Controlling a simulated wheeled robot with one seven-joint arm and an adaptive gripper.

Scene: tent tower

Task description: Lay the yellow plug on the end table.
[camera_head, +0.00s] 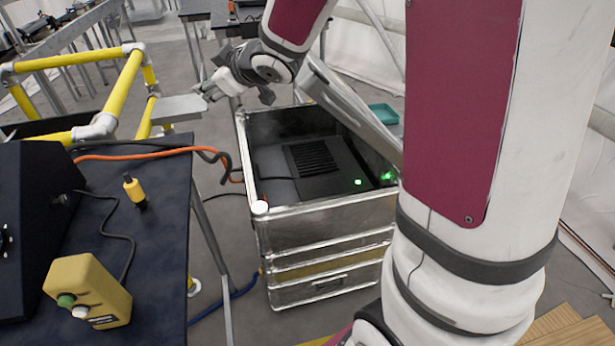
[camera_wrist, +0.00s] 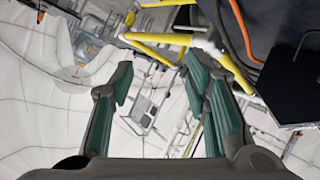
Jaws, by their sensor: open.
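The yellow plug (camera_head: 134,188), small with a dark base, stands on the dark blue table (camera_head: 160,255) at the left of the head view. I cannot tell which surface is the end table. My gripper (camera_head: 207,91) is up beyond the far end of the dark table, apart from the plug. In the wrist view my gripper (camera_wrist: 163,85) shows its green-padded fingers spread, with nothing between them. The plug cannot be made out in the wrist view.
A yellow button box (camera_head: 90,290) and a black case are on the dark table. Orange and black cables cross its far edge. A yellow pipe rail (camera_head: 120,85) and a small grey shelf (camera_head: 178,108) stand behind. An open metal crate (camera_head: 325,225) holds a black device.

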